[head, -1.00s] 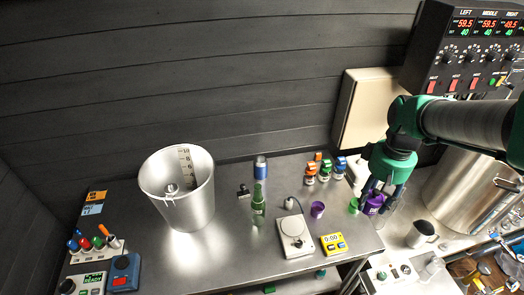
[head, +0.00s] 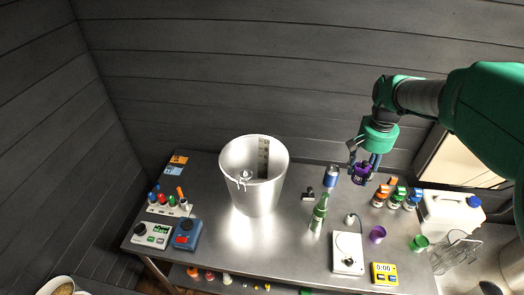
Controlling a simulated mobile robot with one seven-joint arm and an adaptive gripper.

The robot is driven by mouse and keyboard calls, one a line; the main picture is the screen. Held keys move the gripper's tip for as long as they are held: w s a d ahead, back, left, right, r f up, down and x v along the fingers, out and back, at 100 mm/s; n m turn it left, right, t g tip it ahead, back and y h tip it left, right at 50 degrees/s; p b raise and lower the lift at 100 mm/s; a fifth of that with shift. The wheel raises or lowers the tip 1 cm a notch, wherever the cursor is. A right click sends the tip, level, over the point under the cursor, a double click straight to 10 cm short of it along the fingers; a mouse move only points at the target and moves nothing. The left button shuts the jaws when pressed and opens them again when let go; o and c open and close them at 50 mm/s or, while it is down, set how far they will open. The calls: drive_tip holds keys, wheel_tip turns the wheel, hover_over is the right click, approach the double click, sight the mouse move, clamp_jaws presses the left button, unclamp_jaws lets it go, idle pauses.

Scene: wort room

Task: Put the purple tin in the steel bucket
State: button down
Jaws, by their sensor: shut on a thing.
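The steel bucket (head: 253,180) stands upright on the steel table, left of centre in the head view. It is open at the top, with a marked scale strip inside. My gripper (head: 361,176) is shut on the purple tin (head: 361,173) and holds it in the air, to the right of the bucket. The fingers cover part of the tin. A small purple cup (head: 377,234) stands apart on the table, below and to the right of the held tin.
A green bottle (head: 319,213) and a blue can (head: 331,176) stand between the bucket and my gripper's side. A white scale (head: 347,252), a yellow timer (head: 384,273) and a green cup (head: 418,243) are at the right. Meters (head: 186,234) are left of the bucket.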

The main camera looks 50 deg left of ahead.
drive_tip(key=s+a+f+m+p, duration=0.1)
drive_tip(key=s+a, duration=0.4)
drive_tip(key=a, duration=0.5)
drive_tip(key=s+a+f+m+p, duration=0.15)
drive_tip(key=s+a, duration=0.35)
drive_tip(key=a, duration=0.5)
drive_tip(key=s+a+f+m+p, duration=0.15)
drive_tip(key=s+a, duration=0.35)
drive_tip(key=a, duration=0.5)
wheel_tip(320, 180, down, 11)
drive_tip(key=shift+r, duration=0.15)
wheel_tip(320, 180, down, 14)
drive_tip(key=shift+r+p, duration=0.15)
drive_tip(key=shift+p, duration=0.75)
drive_tip(key=shift+d, duration=0.1)
drive_tip(key=shift+f+p, duration=0.3)
drive_tip(key=shift+f, duration=1.8)
drive_tip(key=shift+f, duration=0.2)
